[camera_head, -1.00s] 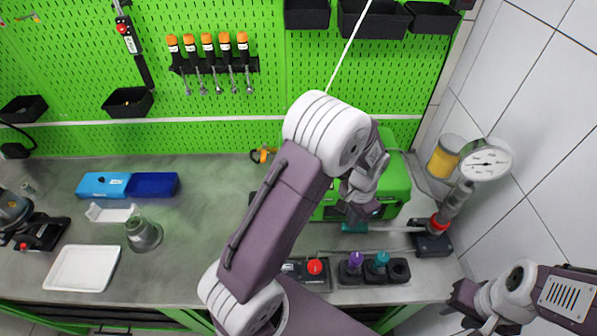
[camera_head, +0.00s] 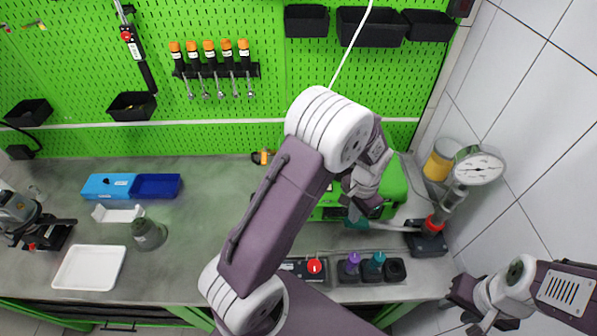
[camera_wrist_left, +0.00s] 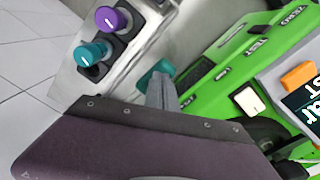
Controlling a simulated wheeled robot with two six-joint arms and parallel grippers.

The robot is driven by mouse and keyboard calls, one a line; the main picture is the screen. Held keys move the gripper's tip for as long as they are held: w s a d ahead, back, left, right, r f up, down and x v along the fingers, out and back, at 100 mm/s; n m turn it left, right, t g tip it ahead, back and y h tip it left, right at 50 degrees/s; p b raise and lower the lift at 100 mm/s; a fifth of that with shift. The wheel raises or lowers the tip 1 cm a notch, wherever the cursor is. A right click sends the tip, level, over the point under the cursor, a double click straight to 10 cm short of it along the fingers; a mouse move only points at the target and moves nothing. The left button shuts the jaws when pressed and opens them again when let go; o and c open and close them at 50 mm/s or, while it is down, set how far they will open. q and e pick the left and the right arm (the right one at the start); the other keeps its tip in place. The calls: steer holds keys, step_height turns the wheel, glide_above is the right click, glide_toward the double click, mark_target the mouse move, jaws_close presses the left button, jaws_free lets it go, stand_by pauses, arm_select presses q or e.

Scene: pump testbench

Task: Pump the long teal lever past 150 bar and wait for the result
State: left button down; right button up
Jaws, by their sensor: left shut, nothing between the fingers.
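The long teal lever (camera_head: 357,222) is a thin light bar with a teal end, lying roughly level from the hand pump (camera_head: 427,243) towards the left. Its teal end also shows in the left wrist view (camera_wrist_left: 152,72). My left gripper (camera_head: 352,211) is shut and empty, its fingers (camera_wrist_left: 162,92) right at the teal end; I cannot tell whether they touch it. The pump carries a red collar and a round white gauge (camera_head: 479,166) whose reading is too small to make out. The green test unit (camera_head: 398,186) is partly hidden behind my left arm. My right gripper (camera_head: 462,302) is at lower right, away from everything.
A purple knob (camera_head: 353,260) and a teal knob (camera_head: 378,260) stand in black holders at the front edge, beside a red button (camera_head: 314,266). A tiled wall bounds the right side.

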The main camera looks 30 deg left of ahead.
arm_select(q)
steer(key=shift+r, duration=0.1)
step_height(320, 180, up, 5)
steer(key=p, duration=0.4)
steer(key=shift+p, duration=0.35)
